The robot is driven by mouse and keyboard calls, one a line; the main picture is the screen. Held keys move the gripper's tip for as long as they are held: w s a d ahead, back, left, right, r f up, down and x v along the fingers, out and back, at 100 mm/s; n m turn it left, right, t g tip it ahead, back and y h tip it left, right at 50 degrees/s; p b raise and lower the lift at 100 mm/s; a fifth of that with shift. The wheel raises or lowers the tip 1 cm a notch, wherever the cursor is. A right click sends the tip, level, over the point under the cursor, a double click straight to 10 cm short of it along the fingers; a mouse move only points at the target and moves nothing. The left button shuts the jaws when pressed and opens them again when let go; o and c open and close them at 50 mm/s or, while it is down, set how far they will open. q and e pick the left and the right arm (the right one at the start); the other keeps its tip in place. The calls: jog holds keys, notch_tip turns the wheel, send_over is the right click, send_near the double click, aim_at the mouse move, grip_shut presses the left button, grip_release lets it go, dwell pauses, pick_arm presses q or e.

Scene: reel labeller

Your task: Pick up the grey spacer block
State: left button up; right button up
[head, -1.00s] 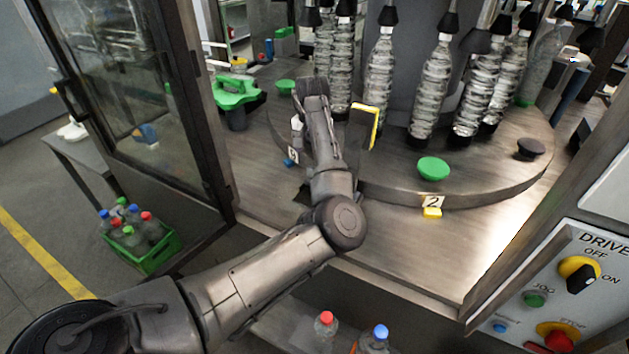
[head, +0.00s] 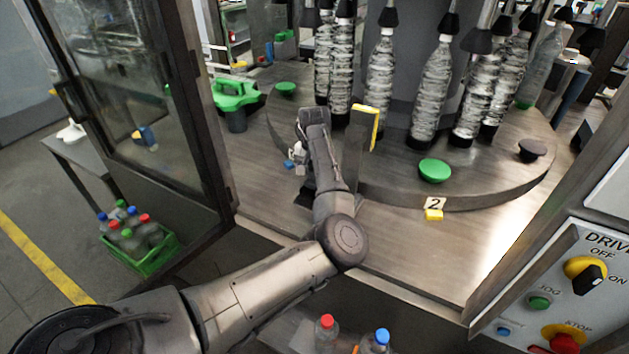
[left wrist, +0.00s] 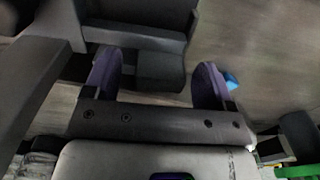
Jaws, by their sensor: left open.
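My left gripper (head: 303,162) is low over the steel deck, left of the upright plate with the yellow edge. My own arm hides most of it in the head view. In the left wrist view its two purple-padded fingers (left wrist: 156,75) are apart. A dark grey blocky shape (left wrist: 160,66) shows between and beyond them; I take it for the grey spacer block but cannot be sure. I see no contact with the fingers. In the head view I cannot make the block out behind my arm. My right gripper is not in view.
The yellow-edged plate (head: 357,140) stands close right of my left gripper. A small blue piece (head: 289,164) lies just left of it. The round bottle table (head: 480,180) is behind, with clear bottles and a green knob (head: 435,170). Deck space at the right front (head: 400,245) is clear.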

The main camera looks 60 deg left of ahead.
pick_arm(q)
jog(key=shift+r, duration=0.1)
jog(key=c, duration=1)
